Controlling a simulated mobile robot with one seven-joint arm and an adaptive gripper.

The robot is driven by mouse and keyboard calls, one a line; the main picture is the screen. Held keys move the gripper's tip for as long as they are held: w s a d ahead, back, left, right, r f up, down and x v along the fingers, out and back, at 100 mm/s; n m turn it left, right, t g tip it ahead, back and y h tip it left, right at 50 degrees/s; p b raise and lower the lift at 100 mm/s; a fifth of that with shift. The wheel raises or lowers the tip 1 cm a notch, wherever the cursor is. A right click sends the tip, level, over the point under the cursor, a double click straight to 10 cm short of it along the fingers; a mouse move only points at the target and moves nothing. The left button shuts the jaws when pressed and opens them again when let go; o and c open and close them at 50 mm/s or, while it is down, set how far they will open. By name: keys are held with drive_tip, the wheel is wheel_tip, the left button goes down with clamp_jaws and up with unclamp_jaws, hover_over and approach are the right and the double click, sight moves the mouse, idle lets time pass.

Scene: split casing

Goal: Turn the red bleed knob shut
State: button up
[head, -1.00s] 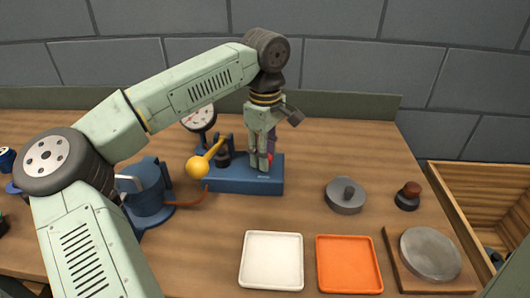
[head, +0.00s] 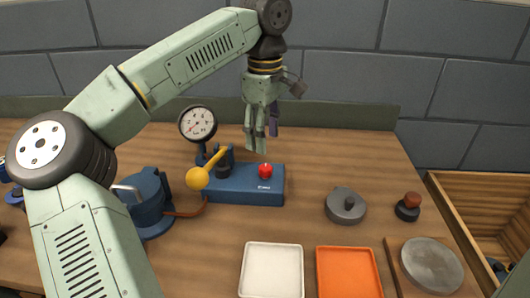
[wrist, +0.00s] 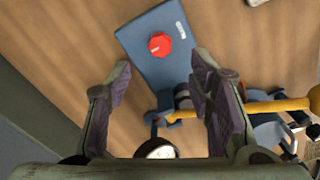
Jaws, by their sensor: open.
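The red bleed knob (head: 265,170) sits on top of the right part of a blue pump base (head: 240,190). In the wrist view the knob (wrist: 160,44) is a red, many-sided disc with a white mark on its left side. My gripper (head: 260,140) is above and slightly behind the knob, pointing down, and does not touch it. In the wrist view its two purple-padded fingers (wrist: 160,77) stand apart with nothing between them; the knob lies beyond the fingertips.
A yellow-ended lever (head: 198,178) and a round gauge (head: 198,122) are on the base's left. A blue pot-like unit (head: 148,200) joins it by an orange hose. A grey lidded disc (head: 345,205), white tray (head: 271,268) and orange tray (head: 347,272) lie to the front and right.

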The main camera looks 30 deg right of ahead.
wheel_tip(320, 180, up, 4)
drive_tip(key=shift+f, duration=0.2)
idle(0.5)
